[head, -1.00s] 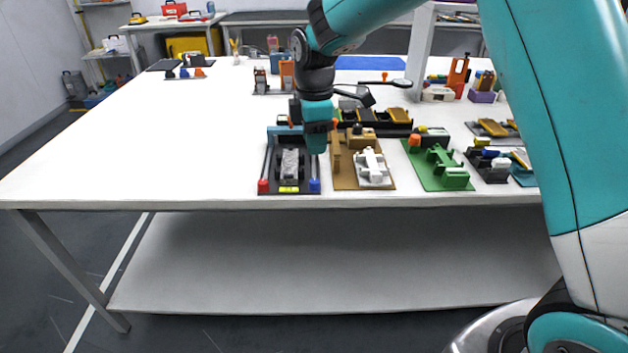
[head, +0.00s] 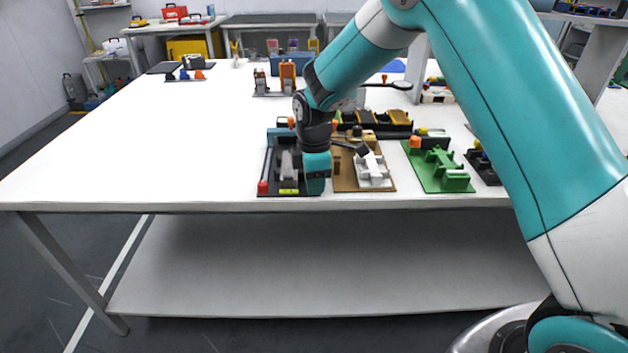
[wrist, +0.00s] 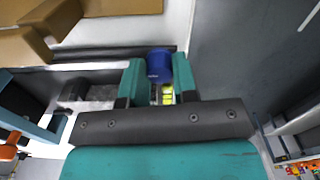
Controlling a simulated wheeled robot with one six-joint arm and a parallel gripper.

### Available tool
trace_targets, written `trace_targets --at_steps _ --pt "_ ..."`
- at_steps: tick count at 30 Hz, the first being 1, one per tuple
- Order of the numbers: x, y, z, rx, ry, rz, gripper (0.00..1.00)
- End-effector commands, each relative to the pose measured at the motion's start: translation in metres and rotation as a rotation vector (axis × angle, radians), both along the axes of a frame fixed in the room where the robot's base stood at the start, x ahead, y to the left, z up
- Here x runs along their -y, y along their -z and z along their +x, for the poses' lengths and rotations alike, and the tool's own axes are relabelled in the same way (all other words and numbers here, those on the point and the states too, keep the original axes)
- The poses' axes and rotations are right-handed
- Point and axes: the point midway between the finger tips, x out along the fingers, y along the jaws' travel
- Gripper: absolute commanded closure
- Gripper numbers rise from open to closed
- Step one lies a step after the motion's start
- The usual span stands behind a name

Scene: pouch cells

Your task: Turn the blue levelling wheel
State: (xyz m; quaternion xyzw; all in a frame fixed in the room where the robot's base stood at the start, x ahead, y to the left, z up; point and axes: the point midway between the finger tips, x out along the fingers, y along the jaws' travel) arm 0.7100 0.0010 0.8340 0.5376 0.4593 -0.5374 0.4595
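The blue levelling wheel (wrist: 158,65) shows in the wrist view between the tips of my gripper's (wrist: 159,80) two teal fingers. The fingers stand apart by about the wheel's width, one on each side; I cannot tell whether they press on it. In the head view my gripper (head: 316,188) is low at the front right corner of the dark fixture (head: 265,170), and the blue wheel is hidden behind it. A red knob (head: 263,187) sits at the fixture's front left corner. A yellow-green level vial (head: 289,191) lies between the corners, and also shows in the wrist view (wrist: 167,95).
A tan fixture (head: 344,182) with a white part stands close to the right of my gripper. A green fixture (head: 430,178) is farther right. The white table's (head: 150,175) front edge runs just in front of them.

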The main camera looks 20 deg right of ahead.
Motion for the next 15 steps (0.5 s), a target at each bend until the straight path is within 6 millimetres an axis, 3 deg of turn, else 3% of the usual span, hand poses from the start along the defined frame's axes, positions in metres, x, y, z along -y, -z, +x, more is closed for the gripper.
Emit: trace_targets --at_steps 1,2,15 --pt "0.0 -0.0002 -0.0001 0.0 0.0 0.0 0.9" --pt "0.0 -0.0002 -0.0001 -0.001 0.0 0.0 0.97" --pt "-0.0001 -0.0016 -0.0001 -0.001 0.077 0.0 0.96"
